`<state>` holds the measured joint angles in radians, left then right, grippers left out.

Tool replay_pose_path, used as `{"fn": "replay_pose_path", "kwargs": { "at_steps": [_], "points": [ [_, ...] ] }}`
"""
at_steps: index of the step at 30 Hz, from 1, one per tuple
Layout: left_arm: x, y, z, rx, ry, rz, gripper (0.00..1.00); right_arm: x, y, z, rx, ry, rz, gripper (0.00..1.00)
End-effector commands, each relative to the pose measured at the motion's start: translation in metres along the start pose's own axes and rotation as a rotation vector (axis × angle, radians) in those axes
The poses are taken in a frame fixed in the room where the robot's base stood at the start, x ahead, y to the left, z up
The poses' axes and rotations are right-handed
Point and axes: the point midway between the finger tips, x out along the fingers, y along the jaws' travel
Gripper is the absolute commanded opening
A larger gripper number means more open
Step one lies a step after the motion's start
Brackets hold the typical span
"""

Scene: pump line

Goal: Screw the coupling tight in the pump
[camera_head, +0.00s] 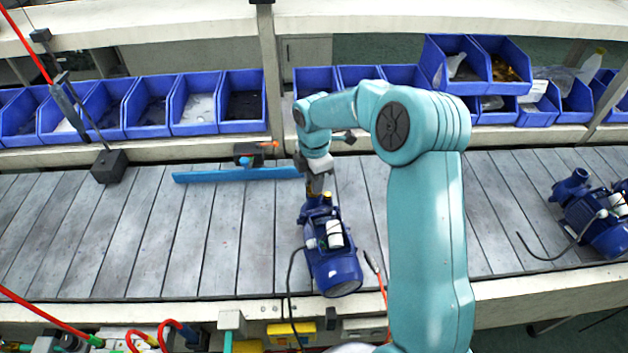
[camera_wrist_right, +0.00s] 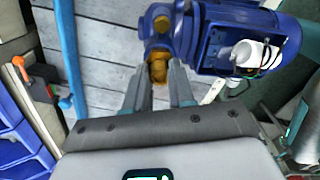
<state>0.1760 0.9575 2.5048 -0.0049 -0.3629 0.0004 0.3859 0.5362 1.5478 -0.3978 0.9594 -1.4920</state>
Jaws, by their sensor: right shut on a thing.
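The blue pump (camera_head: 333,262) stands on the grey slatted conveyor, near the middle of the head view. It also shows in the wrist view (camera_wrist_right: 230,35), with a white part on its side. The brass-coloured coupling (camera_wrist_right: 157,65) is at the pump's blue port. My right gripper (camera_head: 316,188) reaches down to the port end of the pump. In the wrist view its two fingers (camera_wrist_right: 160,78) are on either side of the coupling, shut on it. How deep the coupling sits in the port is hidden. My left gripper is not in view.
A second blue pump (camera_head: 592,218) stands on the conveyor at the far right. A blue bar (camera_head: 235,175) runs along the back edge. Blue bins (camera_head: 195,102) line the shelf behind. A black block with a rod (camera_head: 109,166) stands at left.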

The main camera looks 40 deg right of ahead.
Motion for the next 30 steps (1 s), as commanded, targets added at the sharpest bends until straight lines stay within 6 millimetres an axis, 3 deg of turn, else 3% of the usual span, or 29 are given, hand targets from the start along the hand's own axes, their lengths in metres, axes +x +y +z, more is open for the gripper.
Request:
{"fn": "replay_pose_path", "kwargs": {
  "at_steps": [4,12,20,27,30],
  "points": [
    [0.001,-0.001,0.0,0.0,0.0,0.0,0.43,0.001,0.0,0.0,0.02,0.0,-0.001,0.0],
    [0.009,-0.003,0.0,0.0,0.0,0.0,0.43,0.001,0.0,0.0,0.294,0.0,0.0,0.0],
    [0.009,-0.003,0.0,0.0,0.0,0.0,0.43,0.001,0.0,0.0,0.308,0.0,-0.001,0.0],
    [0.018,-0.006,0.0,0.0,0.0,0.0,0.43,0.002,0.0,0.0,0.57,0.0,0.0,0.0],
    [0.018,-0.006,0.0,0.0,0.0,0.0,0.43,0.001,0.0,0.0,0.601,0.0,-0.001,0.0]
  ]
}}
